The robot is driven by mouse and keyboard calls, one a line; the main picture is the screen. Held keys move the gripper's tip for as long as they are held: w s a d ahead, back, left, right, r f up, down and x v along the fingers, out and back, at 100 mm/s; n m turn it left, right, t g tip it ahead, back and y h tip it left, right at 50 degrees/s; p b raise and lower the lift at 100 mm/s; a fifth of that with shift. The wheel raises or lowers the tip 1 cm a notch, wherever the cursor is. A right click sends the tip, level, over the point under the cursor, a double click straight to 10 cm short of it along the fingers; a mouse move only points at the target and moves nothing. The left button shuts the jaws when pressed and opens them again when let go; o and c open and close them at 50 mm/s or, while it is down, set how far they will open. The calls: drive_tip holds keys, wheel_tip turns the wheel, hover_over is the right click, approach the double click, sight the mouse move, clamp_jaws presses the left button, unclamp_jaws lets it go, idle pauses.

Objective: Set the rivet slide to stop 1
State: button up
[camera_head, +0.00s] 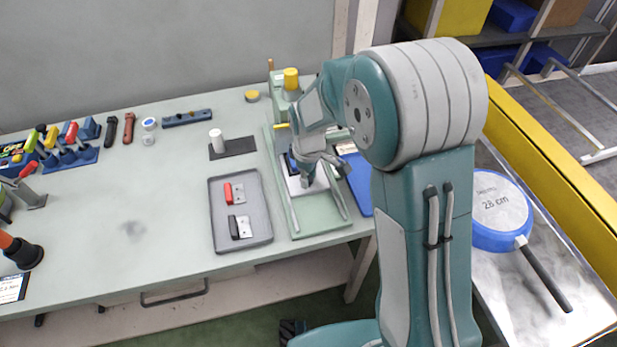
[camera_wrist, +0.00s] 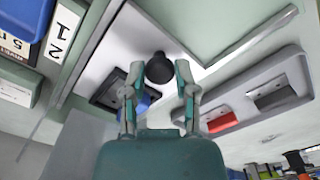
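The rivet slide is a white plate (camera_head: 294,188) between rails on a pale green base (camera_head: 322,222); it also shows in the wrist view (camera_wrist: 105,62). A black round knob (camera_wrist: 160,68) stands on the plate. My gripper (camera_wrist: 157,72) is open, its two fingers on either side of the knob with gaps visible. In the head view my gripper (camera_head: 311,174) is low over the plate and hides the knob. A white label strip with stop numbers 1 and 2 (camera_wrist: 61,33) runs beside the slide. A black and blue part (camera_wrist: 128,100) sits on the plate, partly behind a finger.
A grey tray (camera_head: 263,213) with red-handled (camera_head: 233,193) and black-handled (camera_head: 240,227) parts lies left of the base. A white cylinder on a dark plate (camera_head: 232,151) stands behind it. A blue pan (camera_head: 498,237) lies at right. The bench's left middle is clear.

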drive_tip(key=shift+o, duration=1.1)
wheel_tip(320, 180, up, 12)
drive_tip(key=shift+w+f, duration=0.1)
